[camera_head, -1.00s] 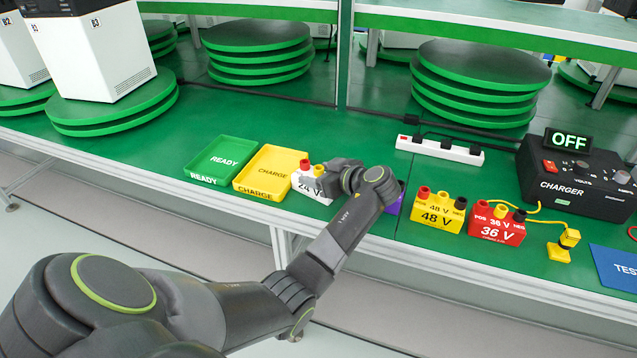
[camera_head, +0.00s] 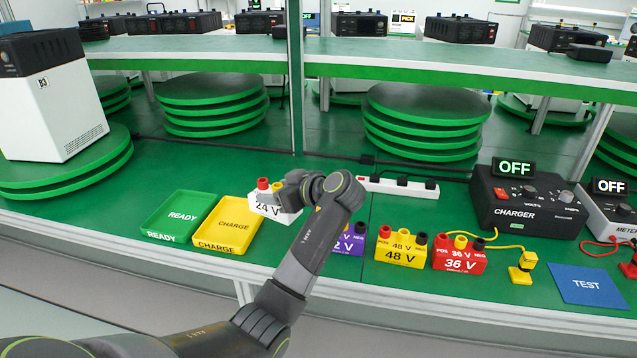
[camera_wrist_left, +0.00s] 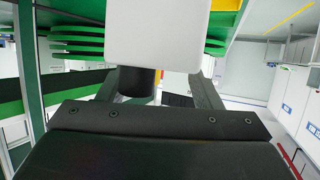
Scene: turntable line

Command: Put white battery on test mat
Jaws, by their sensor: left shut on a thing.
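The white 24 V battery (camera_head: 276,211), with red and yellow terminals showing on top, is held in my left gripper (camera_head: 290,197) just right of the yellow CHARGE tray. It appears raised above the green table. In the left wrist view the white battery (camera_wrist_left: 157,35) fills the top centre, with a black terminal beside the fingers of my left gripper (camera_wrist_left: 160,85). The blue test mat (camera_head: 587,285) lies flat and bare at the far right of the table. My right gripper is not in view.
A green READY tray (camera_head: 170,229) and yellow CHARGE tray (camera_head: 237,228) lie left. The purple battery (camera_head: 350,242), partly behind my arm, yellow 48 V (camera_head: 402,253) and red 36 V (camera_head: 459,261) batteries, yellow plug (camera_head: 520,272), charger (camera_head: 518,211) and meter (camera_head: 606,218) stand toward the mat.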

